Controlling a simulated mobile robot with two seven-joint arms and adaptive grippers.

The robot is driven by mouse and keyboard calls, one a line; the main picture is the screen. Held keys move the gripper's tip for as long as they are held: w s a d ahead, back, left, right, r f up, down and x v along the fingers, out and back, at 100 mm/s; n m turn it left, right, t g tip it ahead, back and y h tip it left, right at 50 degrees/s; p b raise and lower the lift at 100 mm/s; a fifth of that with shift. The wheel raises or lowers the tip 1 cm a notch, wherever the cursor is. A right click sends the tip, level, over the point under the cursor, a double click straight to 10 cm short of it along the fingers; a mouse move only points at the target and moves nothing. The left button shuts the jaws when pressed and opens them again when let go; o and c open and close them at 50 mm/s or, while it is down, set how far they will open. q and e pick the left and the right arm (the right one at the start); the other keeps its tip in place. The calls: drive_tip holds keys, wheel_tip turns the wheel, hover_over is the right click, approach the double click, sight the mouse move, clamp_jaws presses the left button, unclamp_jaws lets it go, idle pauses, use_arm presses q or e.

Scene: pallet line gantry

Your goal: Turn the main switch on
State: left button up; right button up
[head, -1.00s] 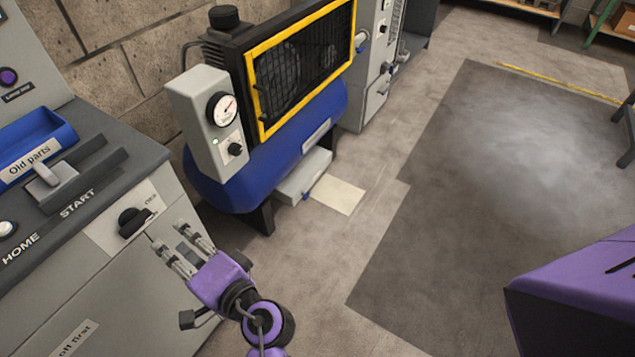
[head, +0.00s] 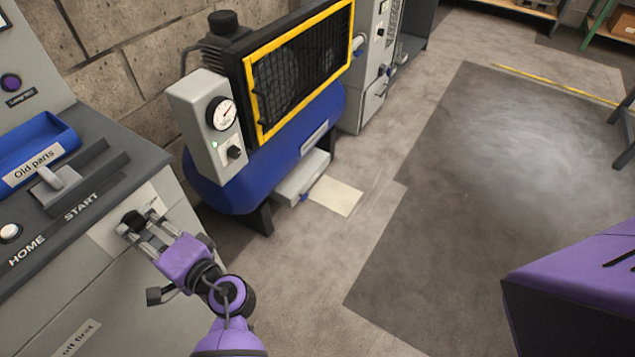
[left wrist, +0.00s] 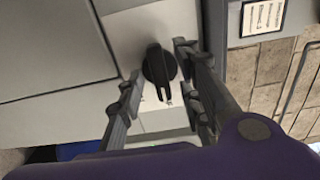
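The main switch is a black rotary knob (head: 133,220) on a light plate on the front of the grey cabinet. In the left wrist view the knob (left wrist: 159,68) shows its raised grip, with small markings beside it that I cannot read. My left gripper (head: 141,230) is at the knob, its fingers partly covering it in the head view. In the left wrist view the gripper (left wrist: 155,85) is open, with one finger on each side of the knob and gaps visible between. My right gripper is not in view.
The cabinet top holds a blue "Old parts" tray (head: 38,150), a lever (head: 54,180) and a white button (head: 10,232). A blue compressor (head: 250,165) with a gauge stands beyond the cabinet by the wall.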

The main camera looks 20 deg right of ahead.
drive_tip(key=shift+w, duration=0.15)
use_arm(q)
clamp_jaws()
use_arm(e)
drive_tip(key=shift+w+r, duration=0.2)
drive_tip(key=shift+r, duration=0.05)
